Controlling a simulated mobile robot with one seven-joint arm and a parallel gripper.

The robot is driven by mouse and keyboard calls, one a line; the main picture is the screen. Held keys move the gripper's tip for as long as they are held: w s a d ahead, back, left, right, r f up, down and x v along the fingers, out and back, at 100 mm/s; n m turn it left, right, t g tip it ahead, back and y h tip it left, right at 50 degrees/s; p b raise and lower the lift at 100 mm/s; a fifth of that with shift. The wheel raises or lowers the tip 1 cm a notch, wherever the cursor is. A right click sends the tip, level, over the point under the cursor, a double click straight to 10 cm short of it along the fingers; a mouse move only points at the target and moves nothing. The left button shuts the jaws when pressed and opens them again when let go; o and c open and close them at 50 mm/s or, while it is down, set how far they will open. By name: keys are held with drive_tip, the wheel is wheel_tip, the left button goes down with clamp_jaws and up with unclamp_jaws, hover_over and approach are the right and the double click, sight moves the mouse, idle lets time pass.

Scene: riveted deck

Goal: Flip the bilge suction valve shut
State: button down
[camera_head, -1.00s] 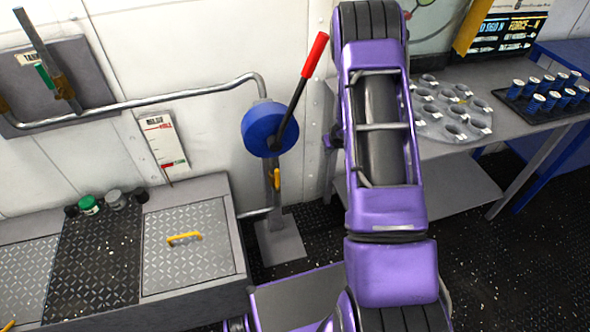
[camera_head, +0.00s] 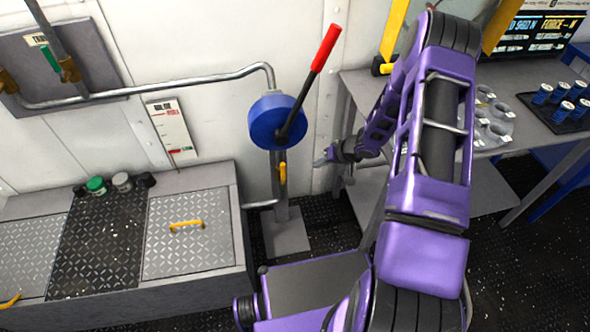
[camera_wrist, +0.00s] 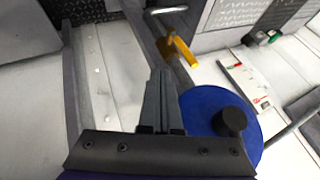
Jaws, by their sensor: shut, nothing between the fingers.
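A yellow valve lever (camera_head: 282,172) sits on the vertical pipe below the blue pump drum (camera_head: 275,120). In the head view it hangs roughly along the pipe. It also shows in the wrist view (camera_wrist: 182,50), just beyond my fingertips. I cannot read a label naming it as the bilge suction valve. My gripper (camera_head: 320,162) is shut and empty, to the right of the pipe and apart from the lever. In the wrist view the closed fingers (camera_wrist: 162,75) point towards the pipe, with the lever slightly right of their tips.
A black pump handle with a red grip (camera_head: 326,47) rises from the drum. A steel bench (camera_head: 370,85) stands to the right. A low locker (camera_head: 243,215) with tread-plate lids stands left. A white gauge card (camera_head: 168,128) and another pipe valve (camera_head: 68,68) are on the wall.

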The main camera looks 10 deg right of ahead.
sight(283, 174)
drive_tip(key=w+a+f+b, duration=0.3)
drive_tip(key=w+a+f, duration=0.2)
drive_tip(key=a+f, duration=0.2)
drive_tip(key=shift+w+a+f, duration=0.2)
drive_tip(key=shift+a+f, duration=0.2)
drive_tip(key=shift+f, duration=0.1)
drive_tip(key=shift+r+p, duration=0.1)
drive_tip(key=shift+p, duration=0.2)
drive_tip(key=shift+a+h, duration=0.2)
drive_tip(key=shift+h, duration=0.1)
